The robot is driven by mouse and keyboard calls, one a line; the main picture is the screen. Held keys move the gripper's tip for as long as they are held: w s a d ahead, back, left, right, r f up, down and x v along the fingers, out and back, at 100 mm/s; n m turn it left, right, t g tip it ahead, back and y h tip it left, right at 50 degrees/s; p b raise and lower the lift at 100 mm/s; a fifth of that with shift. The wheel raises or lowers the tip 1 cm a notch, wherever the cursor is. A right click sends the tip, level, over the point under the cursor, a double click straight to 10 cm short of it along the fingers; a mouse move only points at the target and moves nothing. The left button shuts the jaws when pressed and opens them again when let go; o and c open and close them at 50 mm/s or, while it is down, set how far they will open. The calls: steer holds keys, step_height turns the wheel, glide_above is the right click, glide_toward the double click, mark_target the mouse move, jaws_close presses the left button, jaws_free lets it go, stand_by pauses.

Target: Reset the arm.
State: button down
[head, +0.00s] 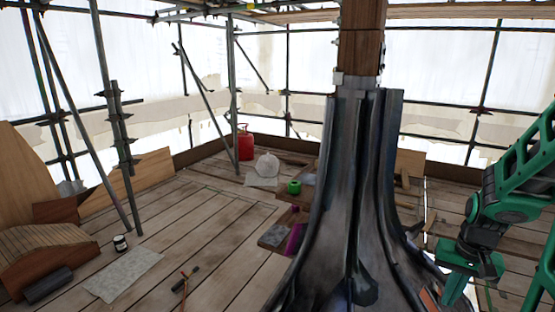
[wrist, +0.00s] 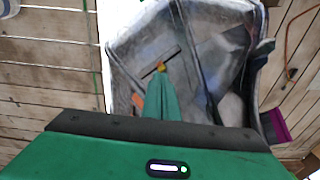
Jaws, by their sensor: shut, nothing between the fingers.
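My gripper (head: 453,290) hangs at the lower right of the head view, at the end of my green and black arm. It is beside the flared right foot of the dark metal-clad spire (head: 350,190). In the wrist view my gripper (wrist: 162,75) is a narrow green shape with its fingers together and nothing between them. Behind it are grey metal surfaces of the spire (wrist: 215,60). I cannot tell whether the fingertips touch the metal. An orange item beside the fingers is partly hidden.
Scaffold poles (head: 120,150) and white sheeting surround the plank deck (head: 215,235). A red gas bottle (head: 245,143), a white sack (head: 267,165) and a green roll (head: 294,187) stand behind the spire. A paint tin (head: 120,243) and timber (head: 50,250) are at left. The mid-left deck is mostly clear.

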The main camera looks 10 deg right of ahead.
steer(key=s+a+r, duration=0.4)
steer(key=s+r, duration=0.1)
steer(key=s, duration=0.1)
steer(key=s+a+r+n, duration=0.1)
steer(key=s+a+r, duration=0.3)
steer(key=s, duration=0.3)
steer(key=shift+s+r+g, duration=0.15)
steer(key=shift+r+g, duration=0.25)
steer(key=shift+r, duration=0.2)
steer(key=shift+w+f, duration=0.25)
steer(key=shift+w, duration=0.4)
